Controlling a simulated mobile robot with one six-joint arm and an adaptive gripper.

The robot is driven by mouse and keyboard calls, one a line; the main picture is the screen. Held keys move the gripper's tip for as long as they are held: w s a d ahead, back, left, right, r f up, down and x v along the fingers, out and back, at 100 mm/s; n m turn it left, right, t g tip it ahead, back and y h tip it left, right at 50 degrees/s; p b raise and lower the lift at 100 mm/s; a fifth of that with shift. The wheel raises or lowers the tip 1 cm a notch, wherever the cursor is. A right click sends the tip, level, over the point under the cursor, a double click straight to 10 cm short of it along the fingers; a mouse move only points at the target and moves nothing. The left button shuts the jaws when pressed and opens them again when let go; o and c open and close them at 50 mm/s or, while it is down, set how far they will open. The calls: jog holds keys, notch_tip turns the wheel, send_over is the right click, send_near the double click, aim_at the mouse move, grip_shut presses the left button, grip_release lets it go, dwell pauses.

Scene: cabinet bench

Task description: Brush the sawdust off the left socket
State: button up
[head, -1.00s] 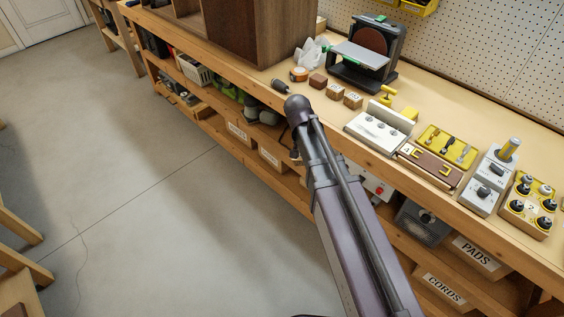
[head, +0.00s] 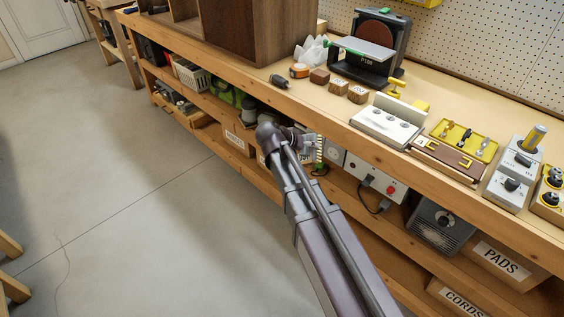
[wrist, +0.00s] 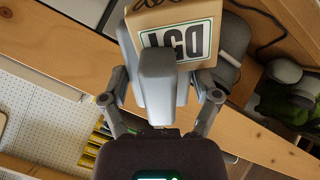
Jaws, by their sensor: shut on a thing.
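My gripper (head: 312,146) is in front of the bench's under-shelf, below the worktop edge. In the wrist view its fingers (wrist: 168,78) are closed around a tan block-like thing (wrist: 207,6) with a white, green-edged label, lettering upside down. In the head view a narrow pale, dark-marked thing (head: 320,152) shows beside the gripper; I cannot make out bristles. A pale panel with a round socket-like fitting (head: 335,153) is just right of it under the bench. A white box with a red button (head: 376,182) is farther right. Sawdust is too small to tell.
The worktop holds a disc sander (head: 372,50), small wooden blocks (head: 338,87), a white block with round spots (head: 386,122), a yellow tray (head: 458,138) and a grey knob box (head: 514,176). A PADS bin (head: 498,262) is low right. The floor (head: 130,200) is clear.

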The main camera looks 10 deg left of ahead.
jog(key=f+t+b, duration=0.1)
jog(key=b, duration=0.1)
jog(key=w+a+f+h+b, duration=0.1)
jog(key=b, duration=0.1)
jog(key=shift+w+a+f+t+h+b, duration=0.2)
jog(key=shift+t+h+b, duration=0.1)
jog(key=shift+t, duration=0.1)
jog(key=w+a+f+n+t+h+b, duration=0.1)
jog(key=a+f+t+b, duration=0.3)
jog(key=b, duration=0.9)
jog(key=a+n+t, duration=0.1)
jog(key=a, duration=0.1)
jog(key=shift+w+a+f+t+h, duration=0.2)
jog(key=shift+w+a+t+h, duration=0.1)
jog(key=shift+w+a+h, duration=0.1)
jog(key=shift+w+d, duration=0.1)
jog(key=shift+x, duration=2.85)
jog(key=shift+x, duration=1)
